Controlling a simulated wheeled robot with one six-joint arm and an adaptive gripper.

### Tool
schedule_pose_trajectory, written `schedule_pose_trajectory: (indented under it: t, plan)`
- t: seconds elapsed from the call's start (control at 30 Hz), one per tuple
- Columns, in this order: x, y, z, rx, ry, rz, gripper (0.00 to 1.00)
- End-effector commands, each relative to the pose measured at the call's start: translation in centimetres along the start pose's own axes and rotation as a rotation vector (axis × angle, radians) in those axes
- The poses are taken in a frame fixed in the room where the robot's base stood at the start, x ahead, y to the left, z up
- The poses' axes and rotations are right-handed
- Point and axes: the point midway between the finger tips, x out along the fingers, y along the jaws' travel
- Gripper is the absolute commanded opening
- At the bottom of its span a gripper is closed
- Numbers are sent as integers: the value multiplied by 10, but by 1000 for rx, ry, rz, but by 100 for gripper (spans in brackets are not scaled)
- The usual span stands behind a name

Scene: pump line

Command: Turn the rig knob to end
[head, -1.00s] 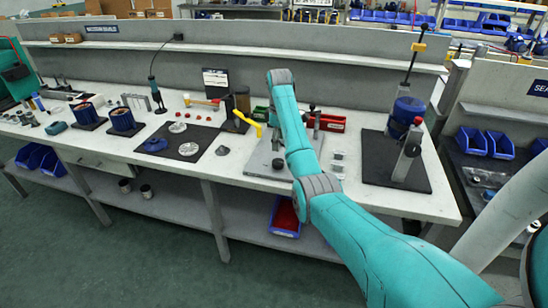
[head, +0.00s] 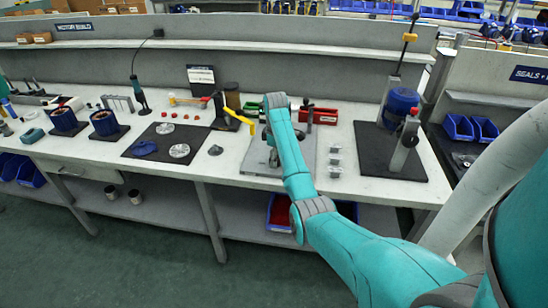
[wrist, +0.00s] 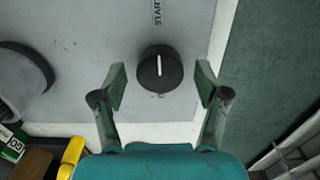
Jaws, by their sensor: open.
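The rig knob (wrist: 160,68) is round and black with a white pointer line, in the upper middle of the wrist view. The line stands nearly upright in that picture. The knob sits on a light grey plate (wrist: 95,25), with dark lettering above it. My gripper (wrist: 161,82) is open, with one finger on each side of the knob and visible gaps to it. I cannot tell how far the fingertips are above the plate. In the head view the grey rig plate (head: 250,163) lies on the bench; my arm hides much of it, and I cannot make out the knob there.
A dark round part (wrist: 22,82) stands left of the knob. Small grey parts (head: 335,160) lie beside the plate.

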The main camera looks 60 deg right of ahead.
Motion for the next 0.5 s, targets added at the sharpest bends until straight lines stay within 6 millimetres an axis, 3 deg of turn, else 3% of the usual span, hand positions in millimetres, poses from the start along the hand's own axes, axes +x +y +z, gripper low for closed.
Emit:
schedule_pose_trajectory:
  t: [0.03,0.2,0.27,0.5]
  plan:
    - [0,0,0,0,0,0,69]
    - [0,0,0,0,0,0,26]
    - [0,0,0,0,0,0,14]
    - [0,0,0,11,0,0,14]
